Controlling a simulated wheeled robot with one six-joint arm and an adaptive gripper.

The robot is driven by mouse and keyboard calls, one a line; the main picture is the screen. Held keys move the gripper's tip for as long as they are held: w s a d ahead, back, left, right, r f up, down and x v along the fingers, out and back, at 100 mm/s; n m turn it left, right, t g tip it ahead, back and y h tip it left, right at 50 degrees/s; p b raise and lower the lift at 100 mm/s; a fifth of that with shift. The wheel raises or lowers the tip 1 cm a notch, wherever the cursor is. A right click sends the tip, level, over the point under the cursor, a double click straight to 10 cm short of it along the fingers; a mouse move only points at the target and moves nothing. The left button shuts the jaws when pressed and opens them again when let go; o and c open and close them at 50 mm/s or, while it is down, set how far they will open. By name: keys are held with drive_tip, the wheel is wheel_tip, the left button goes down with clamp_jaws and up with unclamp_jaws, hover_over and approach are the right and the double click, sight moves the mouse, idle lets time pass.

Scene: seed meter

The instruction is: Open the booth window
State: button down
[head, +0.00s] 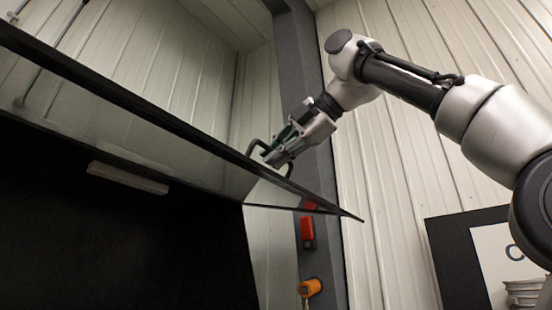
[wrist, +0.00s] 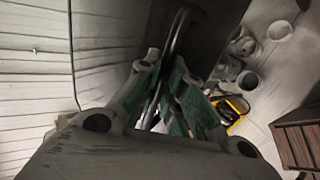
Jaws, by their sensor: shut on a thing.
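The booth window (head: 185,150) is a glass pane with a dark frame edge that slants across the head view from upper left to a corner at right. Its lower edge stands out from the booth, over a dark opening below. A dark bent bar handle (head: 256,146) sits near the window's right end. My gripper (head: 280,152) is shut on this handle. In the wrist view, the green-padded fingers of my gripper (wrist: 170,100) close around the handle (wrist: 178,30), which curves up between them. The exact finger contact is partly hidden.
A grey post (head: 300,80) stands right of the booth, with a red box (head: 307,232) and an orange round fitting (head: 309,288). A dark-framed sign (head: 455,260) is at lower right. The wrist view shows several pale buckets (wrist: 279,31), a yellow item (wrist: 236,104) and a brown crate (wrist: 298,140).

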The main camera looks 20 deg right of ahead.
drive_tip(key=c, duration=1.5)
unclamp_jaws()
drive_tip(key=shift+a, duration=0.1)
drive_tip(key=v, duration=0.7)
drive_tip(key=shift+s+d, duration=0.15)
drive_tip(key=shift+d, duration=0.05)
drive_tip(key=shift+s, duration=0.1)
